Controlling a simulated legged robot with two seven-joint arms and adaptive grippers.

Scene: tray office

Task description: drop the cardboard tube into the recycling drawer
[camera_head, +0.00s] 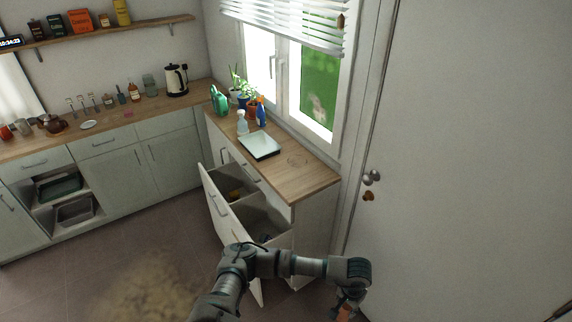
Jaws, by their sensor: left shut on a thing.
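A pull-out drawer (213,196) with a white front stands open from the cabinet under the window counter. Two dark compartments show inside it, with a little yellowish content in the rear one. My left arm reaches across the bottom of the view, in front of the drawer's near end. My left gripper (349,299) points down to the right of the drawer, near the bottom edge. It is shut on a small orange-brown piece, apparently the cardboard tube (345,312), mostly hidden or cut off by the frame. My right gripper is not in view.
The window counter (300,178) holds a tray (260,145), spray bottles, a green watering can (219,100) and plants. A white door (470,150) with a knob stands at the right. Open floor (150,255) lies left of the drawer.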

